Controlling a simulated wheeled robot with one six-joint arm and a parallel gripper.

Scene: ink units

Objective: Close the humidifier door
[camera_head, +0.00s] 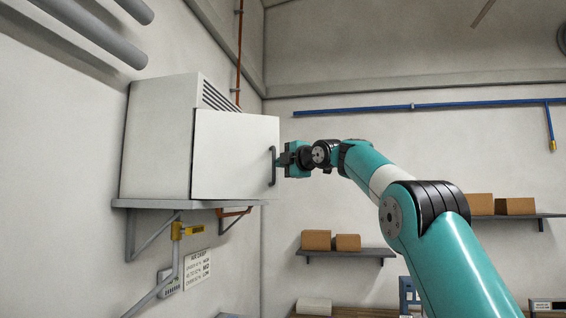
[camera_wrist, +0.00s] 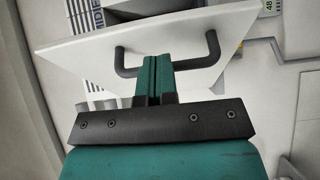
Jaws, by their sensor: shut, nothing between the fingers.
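The humidifier (camera_head: 158,135) is a pale box on a wall shelf at the left in the head view. Its white door (camera_head: 232,160) stands ajar, with its panel swung out from the body. A dark bar handle (camera_head: 273,166) is near the door's right edge. The door (camera_wrist: 90,50) and handle (camera_wrist: 211,45) also show in the wrist view. My gripper (camera_head: 284,160) is at the handle, on its right. In the wrist view my gripper (camera_wrist: 157,62) has its fingers together, overlapping the middle of the handle bar. Whether they touch the handle or door is unclear.
The grey shelf (camera_head: 140,203) carries the humidifier, with a yellow-tagged pipe (camera_head: 187,231) and a sign (camera_head: 197,269) below. Shelves with cardboard boxes (camera_head: 316,240) are on the back wall. The space right of the door holds only my arm.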

